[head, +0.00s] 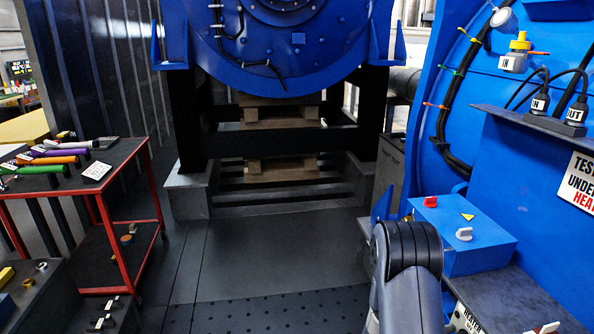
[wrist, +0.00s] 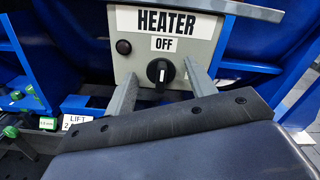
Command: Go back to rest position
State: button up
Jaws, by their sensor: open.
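My gripper (wrist: 159,68) is open and empty in the wrist view, its two grey fingers spread apart. A black rotary knob (wrist: 160,73) on a pale heater panel (wrist: 203,50) shows between the fingers, with clear gaps to either side. The knob's white mark points up under the "OFF" label (wrist: 164,44), and the "HEATER" sign (wrist: 165,20) is above that. A dark round lamp (wrist: 124,47) is left of the knob. How far the fingertips are from the panel is hard to tell. In the head view my arm shows at the lower right, but its gripper is hidden.
A blue box (head: 468,243) with small coloured parts is close beside my arm. The blue motor housing (head: 535,195) rises at the right. A red-framed cart (head: 120,222) with coloured-handled tools stands at the left. The grey floor (head: 270,255) between is open.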

jog(key=m+b, duration=0.2)
jog(key=m, duration=0.2)
jog(key=shift+s, duration=0.1)
jog(key=shift+m, duration=0.3)
